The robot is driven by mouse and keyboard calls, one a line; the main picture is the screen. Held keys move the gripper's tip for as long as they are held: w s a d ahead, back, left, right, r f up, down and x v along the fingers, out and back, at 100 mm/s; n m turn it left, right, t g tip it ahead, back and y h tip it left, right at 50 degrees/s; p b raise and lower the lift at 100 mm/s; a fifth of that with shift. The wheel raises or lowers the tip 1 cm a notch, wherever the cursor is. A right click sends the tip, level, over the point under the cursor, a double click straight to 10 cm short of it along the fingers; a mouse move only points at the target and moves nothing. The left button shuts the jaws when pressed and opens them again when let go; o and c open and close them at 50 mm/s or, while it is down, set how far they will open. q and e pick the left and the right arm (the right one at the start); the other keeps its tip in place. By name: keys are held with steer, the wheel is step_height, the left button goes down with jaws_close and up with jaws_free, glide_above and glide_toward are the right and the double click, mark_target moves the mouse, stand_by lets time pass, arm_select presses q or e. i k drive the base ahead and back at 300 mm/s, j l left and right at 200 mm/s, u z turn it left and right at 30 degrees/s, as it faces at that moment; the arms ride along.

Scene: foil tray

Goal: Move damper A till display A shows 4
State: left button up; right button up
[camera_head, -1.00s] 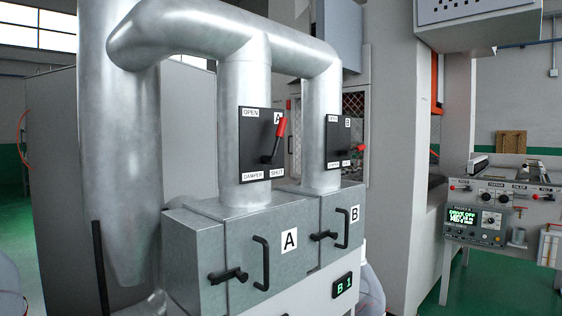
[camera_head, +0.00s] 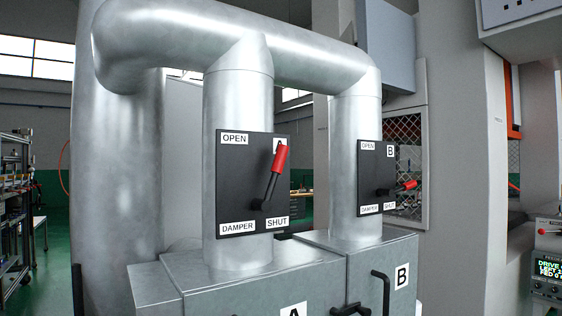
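Damper A (camera_head: 230,190) is a black plate on the left vertical duct, marked OPEN at the top and SHUT at the lower right. Its lever with a red grip (camera_head: 279,160) points up and slightly right, partly over the letter A. Damper B (camera_head: 368,180) is on the right duct, and its red-tipped lever (camera_head: 405,186) points right, slightly up. Display A is not in view. Neither of my grippers is in view.
Grey metal boxes A (camera_head: 240,286) and B (camera_head: 385,262) stand below the ducts, with a black handle (camera_head: 381,290) on B. A control panel (camera_head: 548,262) is at the right edge.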

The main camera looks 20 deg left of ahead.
mark_target(265, 205)
steer(key=i+l+u, duration=0.55)
steer(key=l, duration=0.25)
steer(key=i+l+u, duration=0.15)
steer(key=l, duration=0.15)
steer(key=l+u, duration=0.15)
steer(key=l, duration=0.15)
steer(key=i+l+u, duration=0.15)
steer(key=l, duration=0.15)
steer(key=k+l+u, duration=0.2)
steer(key=l, duration=0.25)
steer(key=l+u, duration=0.15)
steer(key=l, duration=0.3)
steer(key=i+j+u, duration=0.1)
steer(key=i+j, duration=0.1)
steer(key=j, duration=0.1)
